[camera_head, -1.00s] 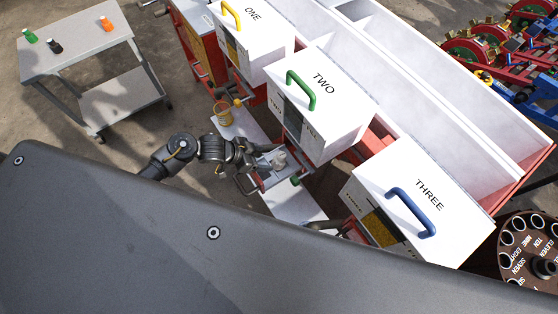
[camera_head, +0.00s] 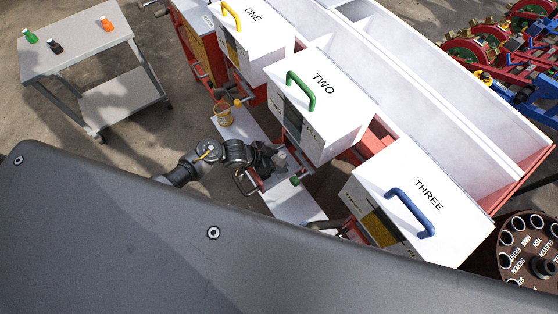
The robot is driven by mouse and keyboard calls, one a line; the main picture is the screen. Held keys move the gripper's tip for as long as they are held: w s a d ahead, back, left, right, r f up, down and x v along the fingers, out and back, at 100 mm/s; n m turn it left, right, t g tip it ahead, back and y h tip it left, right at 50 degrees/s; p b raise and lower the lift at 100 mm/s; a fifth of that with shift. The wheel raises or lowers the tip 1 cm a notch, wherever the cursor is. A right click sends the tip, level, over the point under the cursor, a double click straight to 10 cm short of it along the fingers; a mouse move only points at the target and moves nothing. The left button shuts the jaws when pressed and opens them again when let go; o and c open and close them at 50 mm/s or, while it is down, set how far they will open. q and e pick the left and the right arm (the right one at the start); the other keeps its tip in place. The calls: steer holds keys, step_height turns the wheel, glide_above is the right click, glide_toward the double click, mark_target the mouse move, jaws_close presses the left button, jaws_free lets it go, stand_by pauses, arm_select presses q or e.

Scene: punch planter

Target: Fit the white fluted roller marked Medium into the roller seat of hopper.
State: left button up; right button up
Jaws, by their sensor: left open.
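The white box hoppers stand in a row: ONE (camera_head: 264,42), TWO (camera_head: 338,100) with a green handle, and THREE (camera_head: 415,205) with a blue handle. My left gripper (camera_head: 272,158) is open beside the lower front of hopper TWO, above the white shelf. A small pale piece (camera_head: 282,157) shows right at its fingertips; it may be the white fluted roller, but its flutes and marking are too small to read. I cannot tell whether the fingers touch it. The roller seat is not clearly seen. My right gripper is out of view.
A white shelf (camera_head: 302,207) runs below the hoppers, with a gold cup (camera_head: 223,115) and a green knob (camera_head: 295,181). A grey cart (camera_head: 75,43) with green, black and orange bottles stands at left. A brown numbered disc (camera_head: 530,250) is at lower right. Open floor lies between cart and hoppers.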

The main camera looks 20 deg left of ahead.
mark_target(278, 156)
arm_select(q)
steer(key=c, duration=1.2)
steer(key=shift+r, duration=0.45)
steer(key=shift+c, duration=0.2)
step_height(278, 156, up, 2)
steer(key=shift+r, duration=0.2)
steer(key=s+a+r, duration=0.5)
steer(key=s+r, duration=0.4)
steer(key=s, duration=0.4)
steer(key=shift+r, duration=0.35)
steer(key=shift+a, duration=0.1)
